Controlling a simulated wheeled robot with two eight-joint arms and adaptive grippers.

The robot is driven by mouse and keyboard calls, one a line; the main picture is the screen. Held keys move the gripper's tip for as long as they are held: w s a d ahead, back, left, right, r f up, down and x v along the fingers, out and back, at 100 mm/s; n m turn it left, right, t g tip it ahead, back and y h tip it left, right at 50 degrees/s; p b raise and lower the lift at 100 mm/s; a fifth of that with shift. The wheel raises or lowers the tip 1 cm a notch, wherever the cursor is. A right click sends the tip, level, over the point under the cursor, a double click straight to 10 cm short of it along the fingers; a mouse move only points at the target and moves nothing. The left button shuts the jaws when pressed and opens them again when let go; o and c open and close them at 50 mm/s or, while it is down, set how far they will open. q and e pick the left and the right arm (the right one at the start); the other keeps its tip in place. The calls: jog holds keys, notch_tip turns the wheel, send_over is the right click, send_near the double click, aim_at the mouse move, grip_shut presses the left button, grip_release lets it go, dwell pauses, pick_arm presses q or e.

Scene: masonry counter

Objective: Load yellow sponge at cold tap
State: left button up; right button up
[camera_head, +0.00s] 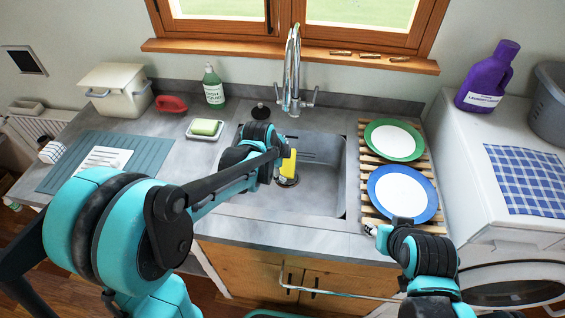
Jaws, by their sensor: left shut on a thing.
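The yellow sponge (290,166) is held upright over the left part of the sink basin (325,190). My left gripper (281,164) is shut on it; the wrist hides part of the gripper and the sponge. The chrome tap (292,70) stands behind the sink, with its spout above and beyond the sponge. The sponge is apart from the tap in the picture. I cannot tell which handle is cold or whether water runs. My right gripper (375,230) is low at the sink's front right corner, mostly hidden by its own wrist, so its jaws are unclear.
A green soap bar on a dish (192,135), a dish soap bottle (213,88) and a red item (171,104) stand left of the sink. A rack (372,212) with green-rimmed and blue-rimmed plates is at right. A dark stopper-like object (261,111) lies behind the basin.

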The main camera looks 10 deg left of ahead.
jog(key=shift+c, duration=0.9)
jog(key=w+a+r+m+y, duration=0.2)
jog(key=w+a+r+m, duration=0.15)
jog(key=w, duration=0.35)
jog(key=w+a+r+m+y, duration=0.2)
jog(key=w+a+m, duration=0.15)
jog(key=w, duration=0.25)
jog(key=m+t+y, duration=0.3)
jog(key=m+y, duration=0.8)
jog(key=m, duration=0.7)
send_near(317, 88)
jog(key=x, duration=1)
jog(key=shift+w+f, duration=0.3)
jog(key=shift+w, duration=0.1)
jog(key=shift+c, duration=0.3)
